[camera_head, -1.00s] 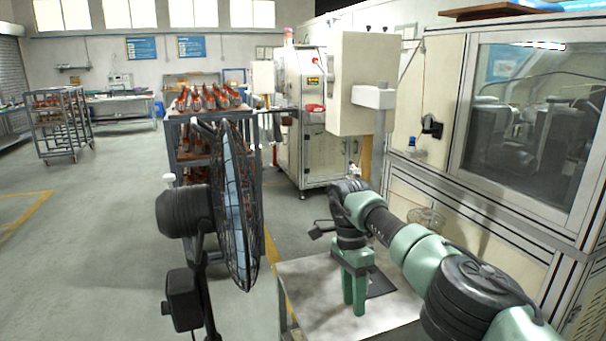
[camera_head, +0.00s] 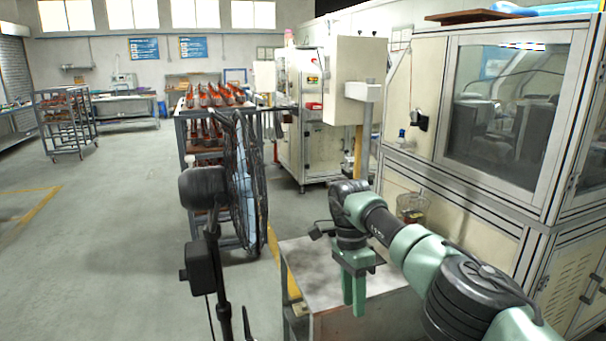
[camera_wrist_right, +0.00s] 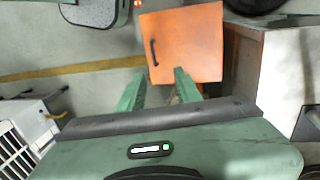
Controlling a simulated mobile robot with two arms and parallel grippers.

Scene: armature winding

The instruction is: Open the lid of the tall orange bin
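In the right wrist view an orange square panel (camera_wrist_right: 185,45) with a dark bar handle (camera_wrist_right: 154,52) near its left edge lies beyond my fingers. It looks like the top of the orange bin; I cannot tell whether the lid is fully shut. The bin is not clearly visible in the head view. My right gripper (camera_head: 353,298) points down in front of the small grey table in the head view. In the right wrist view (camera_wrist_right: 161,80) its two green fingers are apart with nothing between them, near the panel's lower left edge. My left gripper is not in view.
A small grey metal table (camera_head: 300,262) stands beyond my right gripper. A black fan (camera_head: 248,190) on a stand is to its left, before a rack (camera_head: 190,165) of orange parts. A large windowed cabinet (camera_head: 480,215) borders the right. The floor at left is free.

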